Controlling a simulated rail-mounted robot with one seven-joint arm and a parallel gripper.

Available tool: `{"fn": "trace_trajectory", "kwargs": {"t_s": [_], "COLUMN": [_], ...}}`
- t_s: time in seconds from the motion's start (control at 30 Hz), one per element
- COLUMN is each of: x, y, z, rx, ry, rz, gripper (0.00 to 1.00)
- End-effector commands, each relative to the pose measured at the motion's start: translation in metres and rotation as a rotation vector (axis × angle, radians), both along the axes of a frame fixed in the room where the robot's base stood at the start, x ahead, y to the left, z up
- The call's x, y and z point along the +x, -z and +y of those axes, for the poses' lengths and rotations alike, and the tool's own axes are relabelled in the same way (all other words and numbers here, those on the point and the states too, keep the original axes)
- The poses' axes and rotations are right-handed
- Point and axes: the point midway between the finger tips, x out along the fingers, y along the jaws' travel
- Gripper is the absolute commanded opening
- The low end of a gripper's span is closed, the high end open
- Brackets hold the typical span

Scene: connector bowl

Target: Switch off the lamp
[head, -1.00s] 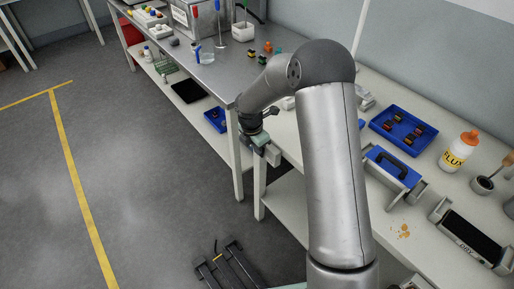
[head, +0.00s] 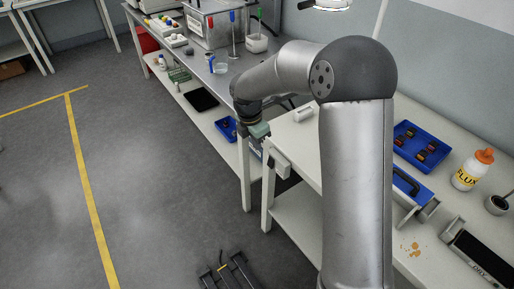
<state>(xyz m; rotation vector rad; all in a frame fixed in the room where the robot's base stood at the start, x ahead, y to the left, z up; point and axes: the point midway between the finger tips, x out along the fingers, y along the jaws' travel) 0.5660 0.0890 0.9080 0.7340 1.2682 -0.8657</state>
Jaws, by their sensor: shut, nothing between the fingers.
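A round lamp head (head: 326,4) with a bright white underside shows at the top edge, cut off by the frame. A pale arm (head: 380,18) rises beside it. My gripper (head: 257,148) is small and partly hidden at the end of my arm, pointing down by the front left corner of the near bench. Its fingers look shut and empty. A small light grey box (head: 281,164) is fixed to the bench's front edge, just right of and below the gripper. I cannot tell whether they touch, or whether the box is the lamp's switch.
The near white bench (head: 296,140) holds a blue tray (head: 405,160) of small parts, a blue-handled case (head: 408,185), a flux bottle (head: 470,172) and a dark-topped tray (head: 482,258). A grey bench (head: 225,80) with containers stands behind.

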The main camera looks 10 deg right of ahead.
Motion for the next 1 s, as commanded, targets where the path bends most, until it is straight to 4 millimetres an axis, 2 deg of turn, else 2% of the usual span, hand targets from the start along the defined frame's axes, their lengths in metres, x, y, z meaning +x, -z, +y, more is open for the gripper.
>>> {"fn": "trace_trajectory", "kwargs": {"t_s": [0.27, 0.53, 1.0], "x": [0.0, 0.001, 0.0], "y": [-0.001, 0.016, 0.014], "z": [0.0, 0.002, 0.004], "rx": [0.0, 0.069, 0.096], "ry": [0.0, 0.006, 0.002], "rz": [0.0, 0.038, 0.054], "gripper": [0.0, 0.0, 0.0]}}
